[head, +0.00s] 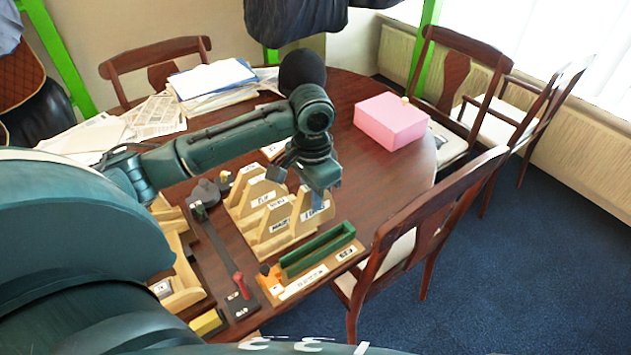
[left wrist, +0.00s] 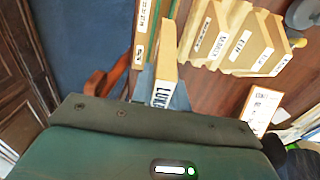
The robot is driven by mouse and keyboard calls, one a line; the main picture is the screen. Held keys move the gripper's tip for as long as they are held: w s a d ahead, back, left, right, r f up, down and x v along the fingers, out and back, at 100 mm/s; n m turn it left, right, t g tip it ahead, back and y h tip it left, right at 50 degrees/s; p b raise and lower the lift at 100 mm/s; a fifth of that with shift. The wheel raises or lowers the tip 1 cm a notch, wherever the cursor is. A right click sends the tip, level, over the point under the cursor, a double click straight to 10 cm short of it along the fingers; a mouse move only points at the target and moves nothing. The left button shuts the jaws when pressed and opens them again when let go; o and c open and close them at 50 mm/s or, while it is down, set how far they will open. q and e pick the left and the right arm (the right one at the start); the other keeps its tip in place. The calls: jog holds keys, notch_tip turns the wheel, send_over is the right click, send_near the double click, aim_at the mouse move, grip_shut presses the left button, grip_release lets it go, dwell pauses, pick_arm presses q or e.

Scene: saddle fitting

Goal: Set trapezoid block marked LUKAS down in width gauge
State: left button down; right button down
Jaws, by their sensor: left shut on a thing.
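The wooden trapezoid block marked LUKAS (head: 298,208) is at the right end of a row of similar labelled blocks. My left gripper (head: 318,188) is shut on it from above. In the left wrist view the LUKAS block (left wrist: 165,60) stands out below the gripper, its label partly cut off by the gripper body. I cannot tell whether it is clear of the rack. Which fixture is the width gauge is not readable; a green channel on a labelled wooden board (head: 318,250) and a dark bar with a red handle (head: 225,253) lie nearby. My right gripper is not in view.
Other labelled blocks (head: 262,190) stand close left of the held one. A yellow block (head: 207,322) is at the front edge. A pink box (head: 391,121) and papers (head: 208,82) lie farther back. A chair (head: 420,225) stands against the right edge.

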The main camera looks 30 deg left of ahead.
aim_at(314, 226)
pick_arm(q)
jog(key=shift+s+d+f, duration=0.1)
jog(key=shift+d+f, duration=0.05)
jog(key=shift+d, duration=0.05)
jog(key=shift+f, duration=3.45)
jog(key=shift+f, duration=2.35)
jog(key=c, duration=0.9)
grip_release()
jog(key=shift+a, duration=0.1)
jog(key=shift+r, duration=2.5)
